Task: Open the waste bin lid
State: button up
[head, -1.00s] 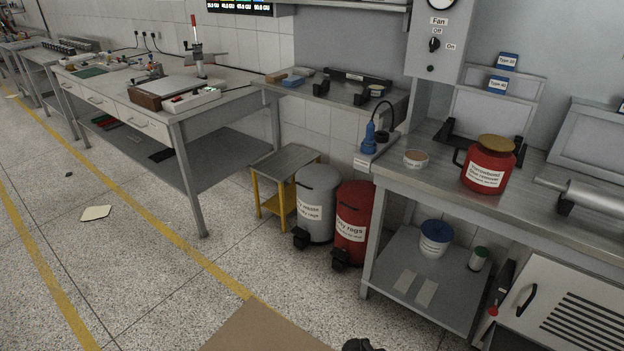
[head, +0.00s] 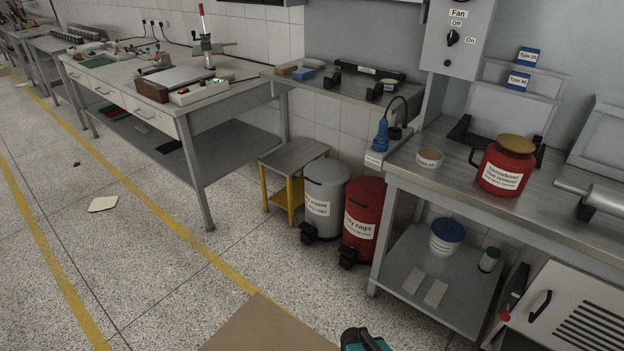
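Two lidded bins stand on the floor between the benches. The tip of a teal and black part, which may be my gripper or arm, shows at the bottom edge, well in front of the bins. Its fingers cannot be made out.
A small yellow-legged stool (head: 292,161) stands left of the grey bin. The right bench (head: 450,177), with a lower shelf, stands close beside the red bin. A brown mat (head: 262,326) lies in front on open speckled floor. A white sheet (head: 103,204) lies farther left.

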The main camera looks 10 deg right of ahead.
aim_at(325, 173)
jog(key=u, duration=0.1)
jog(key=k, duration=0.9)
jog(key=z, duration=0.1)
jog(key=i, duration=1.35)
jog(key=u, duration=0.5)
jog(key=i, duration=0.75)
jog(key=u, duration=0.4)
